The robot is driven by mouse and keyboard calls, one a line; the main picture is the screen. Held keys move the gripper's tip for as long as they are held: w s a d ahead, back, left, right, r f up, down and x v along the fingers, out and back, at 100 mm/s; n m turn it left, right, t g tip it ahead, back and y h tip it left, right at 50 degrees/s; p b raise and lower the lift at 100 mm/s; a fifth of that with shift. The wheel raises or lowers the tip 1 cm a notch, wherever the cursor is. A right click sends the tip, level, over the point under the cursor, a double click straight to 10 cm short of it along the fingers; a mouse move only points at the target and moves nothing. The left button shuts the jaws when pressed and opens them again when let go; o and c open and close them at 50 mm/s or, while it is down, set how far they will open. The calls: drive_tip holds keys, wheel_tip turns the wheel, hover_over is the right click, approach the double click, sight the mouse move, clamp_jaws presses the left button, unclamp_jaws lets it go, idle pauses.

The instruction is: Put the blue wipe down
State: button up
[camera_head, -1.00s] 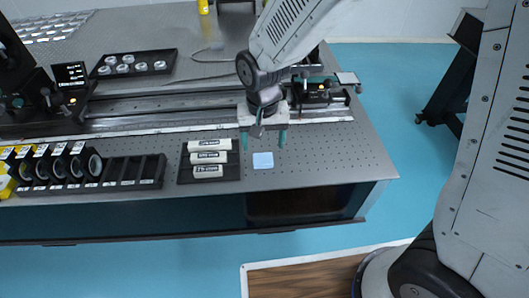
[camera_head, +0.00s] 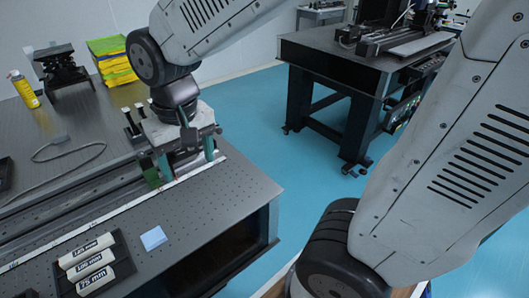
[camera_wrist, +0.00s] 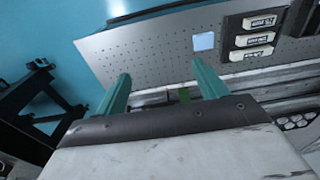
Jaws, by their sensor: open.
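The blue wipe (camera_head: 153,238) is a small light blue square lying flat on the near part of the perforated optical table (camera_head: 228,205), just right of the tray of labelled tubes. It also shows in the wrist view (camera_wrist: 203,41), beyond my fingertips. My gripper (camera_head: 188,165) is open, its two teal fingers apart with nothing between them. It hangs over the rail area, above and to the right of the wipe and apart from it. In the wrist view my gripper (camera_wrist: 158,84) shows both fingers spread and empty.
A black tray (camera_head: 122,249) holds white labelled tubes (camera_head: 90,261). A long rail (camera_head: 95,190) crosses the table. A yellow bottle (camera_head: 24,90) and yellow stack (camera_head: 111,60) stand at the back. A second table (camera_head: 335,65) stands across blue floor. Bare table lies right of the wipe.

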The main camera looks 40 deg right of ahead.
drive_tip(key=s+d+r, duration=0.2)
drive_tip(key=s+d, duration=0.2)
drive_tip(key=s, duration=0.2)
drive_tip(key=s+d+r, duration=0.2)
drive_tip(key=s+d, duration=0.3)
drive_tip(key=s, duration=0.2)
drive_tip(key=shift+r+t, duration=0.25)
drive_tip(key=shift+t, duration=0.05)
idle(0.4)
